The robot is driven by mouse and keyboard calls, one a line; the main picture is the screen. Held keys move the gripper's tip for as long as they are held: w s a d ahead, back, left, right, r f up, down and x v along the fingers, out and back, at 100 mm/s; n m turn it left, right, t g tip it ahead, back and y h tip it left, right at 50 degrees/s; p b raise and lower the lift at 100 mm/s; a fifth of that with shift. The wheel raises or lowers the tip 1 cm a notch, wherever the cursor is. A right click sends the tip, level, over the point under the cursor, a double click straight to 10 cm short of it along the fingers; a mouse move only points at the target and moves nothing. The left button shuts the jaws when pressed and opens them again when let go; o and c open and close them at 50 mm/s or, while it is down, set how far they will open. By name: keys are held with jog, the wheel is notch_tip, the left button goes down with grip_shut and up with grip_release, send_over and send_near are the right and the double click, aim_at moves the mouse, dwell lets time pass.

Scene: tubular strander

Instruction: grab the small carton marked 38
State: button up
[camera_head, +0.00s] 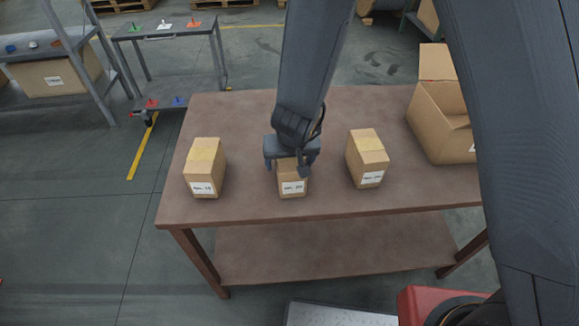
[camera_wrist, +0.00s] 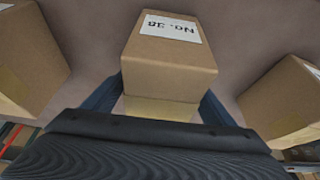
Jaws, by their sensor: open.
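Three small cartons stand in a row on a brown table (camera_head: 240,115). The middle carton (camera_head: 292,188) carries a white label that looks like 38, though the print is small. In the wrist view the same carton (camera_wrist: 165,72) shows its label upside down, seeming to read No. 38. My gripper (camera_head: 288,168) is over the middle carton and hides its top. In the wrist view my open gripper (camera_wrist: 160,105) has one finger on each side of this carton. I cannot tell whether the fingers touch it.
A left carton (camera_head: 205,172) and a right carton (camera_head: 367,160) stand apart on either side, their numbers hard to read. A large open box (camera_head: 440,125) stands at the table's right. A grey cart (camera_head: 165,32) is behind left. Table space between the cartons is clear.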

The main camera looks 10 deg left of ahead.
jog(key=shift+f, duration=0.2)
dwell(0.3)
jog(key=c, duration=1.3)
jog(key=shift+c, duration=1.1)
jog(key=shift+r, duration=0.15)
